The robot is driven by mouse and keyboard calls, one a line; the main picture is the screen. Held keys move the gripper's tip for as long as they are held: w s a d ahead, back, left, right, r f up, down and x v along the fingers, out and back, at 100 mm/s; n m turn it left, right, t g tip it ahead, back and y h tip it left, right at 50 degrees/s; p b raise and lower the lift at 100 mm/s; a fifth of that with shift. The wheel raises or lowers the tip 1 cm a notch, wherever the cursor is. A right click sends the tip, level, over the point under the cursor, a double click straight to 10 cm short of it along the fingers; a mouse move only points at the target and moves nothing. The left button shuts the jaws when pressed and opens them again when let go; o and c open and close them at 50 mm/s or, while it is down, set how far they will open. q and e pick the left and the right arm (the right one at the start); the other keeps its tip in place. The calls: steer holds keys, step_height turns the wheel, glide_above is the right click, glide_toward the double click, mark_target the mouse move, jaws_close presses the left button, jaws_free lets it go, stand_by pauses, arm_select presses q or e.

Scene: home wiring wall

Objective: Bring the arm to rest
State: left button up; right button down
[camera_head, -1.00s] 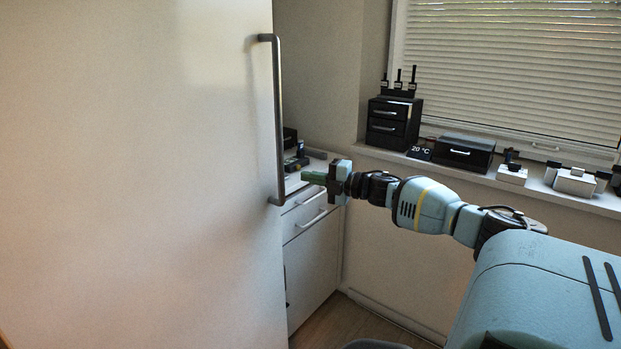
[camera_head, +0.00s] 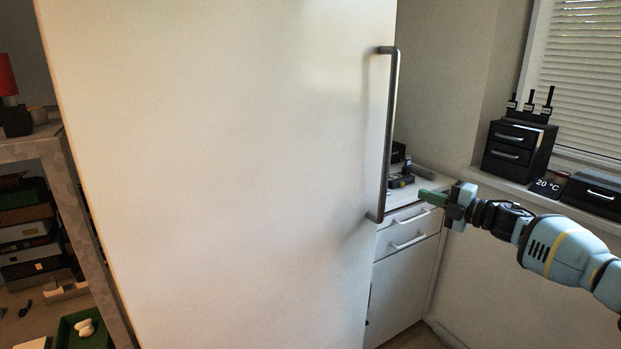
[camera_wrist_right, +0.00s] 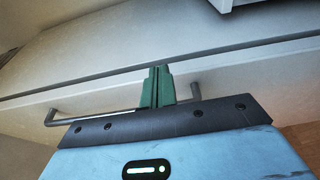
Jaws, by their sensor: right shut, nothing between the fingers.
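My right arm comes in from the right in the head view. Its right gripper (camera_head: 432,197) has green fingers that are closed together and empty. It stands to the right of the long vertical handle (camera_head: 391,130) of a large white door (camera_head: 220,150), apart from the handle in the picture. In the right wrist view the green fingers (camera_wrist_right: 158,88) are pressed together in front of a white drawer front with a grey bar handle (camera_wrist_right: 95,116). I cannot tell whether they touch it. My left gripper is not in view.
A white cabinet (camera_head: 400,285) with drawers stands behind the gripper. Black drawer boxes (camera_head: 518,150) and a black case (camera_head: 597,195) sit on the window sill at right. A shelf unit with dark boxes (camera_head: 30,235) is at far left. Bare wall lies below the sill.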

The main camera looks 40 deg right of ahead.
steer(key=s+a+f+m+g+p, duration=0.1)
steer(key=s+a+f+m, duration=0.25)
steer(key=a+f, duration=0.45)
steer(key=s+a+f+m+g+h+p, duration=0.15)
steer(key=s+a+f, duration=0.3)
steer(key=f, duration=0.65)
steer(key=s+a+f+m+g+p, duration=0.1)
steer(key=s+a+f+m, duration=0.2)
steer(key=a+f, duration=0.5)
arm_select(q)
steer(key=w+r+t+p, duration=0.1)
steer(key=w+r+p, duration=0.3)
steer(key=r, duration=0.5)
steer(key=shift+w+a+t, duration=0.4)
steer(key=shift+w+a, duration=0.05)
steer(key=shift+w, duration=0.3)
arm_select(e)
steer(key=s+a+f+m+g, duration=0.2)
steer(key=s+a+m, duration=0.3)
steer(key=s+a, duration=0.7)
steer(key=s+a+f+m+g, duration=0.3)
steer(key=s+a+f+m, duration=0.1)
steer(key=s+a, duration=0.9)
steer(key=shift+s+a+f+m, duration=0.2)
steer(key=shift+a+m, duration=0.4)
steer(key=shift+a, duration=0.3)
